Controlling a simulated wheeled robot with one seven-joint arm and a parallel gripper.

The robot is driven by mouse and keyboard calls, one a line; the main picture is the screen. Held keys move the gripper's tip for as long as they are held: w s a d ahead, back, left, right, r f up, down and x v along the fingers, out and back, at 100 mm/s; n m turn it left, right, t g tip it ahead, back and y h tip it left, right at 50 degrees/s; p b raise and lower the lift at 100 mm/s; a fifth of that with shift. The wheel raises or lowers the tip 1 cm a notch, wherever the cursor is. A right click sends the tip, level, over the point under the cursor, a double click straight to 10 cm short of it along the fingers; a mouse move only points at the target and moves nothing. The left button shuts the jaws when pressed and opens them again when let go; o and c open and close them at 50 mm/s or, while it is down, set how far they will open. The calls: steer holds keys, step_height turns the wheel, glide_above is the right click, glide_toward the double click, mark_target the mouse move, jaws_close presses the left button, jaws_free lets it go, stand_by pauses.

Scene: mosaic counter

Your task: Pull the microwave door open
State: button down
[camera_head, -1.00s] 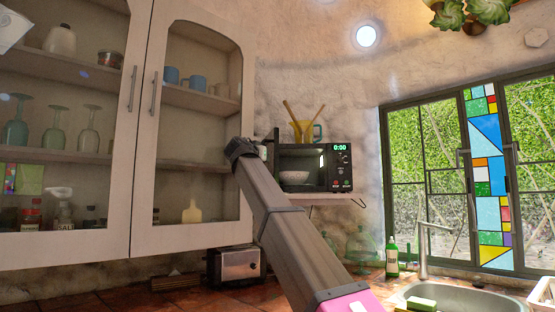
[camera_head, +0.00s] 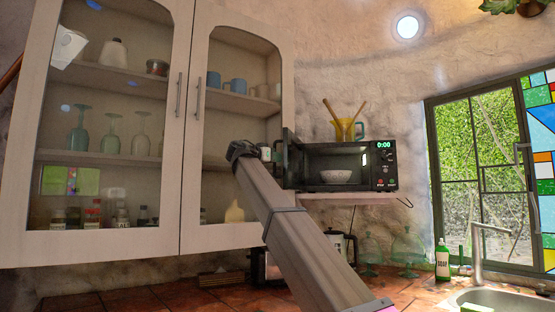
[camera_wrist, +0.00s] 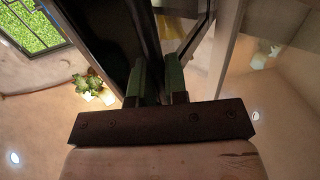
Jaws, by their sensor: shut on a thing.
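The black microwave (camera_head: 386,168) sits on a wall shelf right of the cabinet, with a green 0:00 display. Its door (camera_head: 288,158) stands open at the left side, swung outward and seen nearly edge-on. A white bowl (camera_head: 336,176) shows inside the lit cavity. My gripper (camera_head: 274,153) is at the door's outer side, mostly hidden behind my wrist. In the wrist view, the green fingers of my gripper (camera_wrist: 159,78) are closed around a dark, narrow part of the door. The exact contact is hard to make out.
A tall glass-fronted cabinet (camera_head: 187,130) stands close to the left of my gripper. A yellow container with utensils (camera_head: 344,129) rests on top of the microwave. A soap bottle (camera_head: 442,259) and the sink (camera_head: 500,300) are below right. A toaster is partly hidden behind my arm.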

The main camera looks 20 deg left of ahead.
steer(key=c, duration=1.2)
jaws_free()
steer(key=shift+o, duration=0.2)
steer(key=v, duration=1)
steer(key=shift+s+a, duration=0.25)
steer(key=shift+s, duration=0.05)
steer(key=shift+f, duration=0.1)
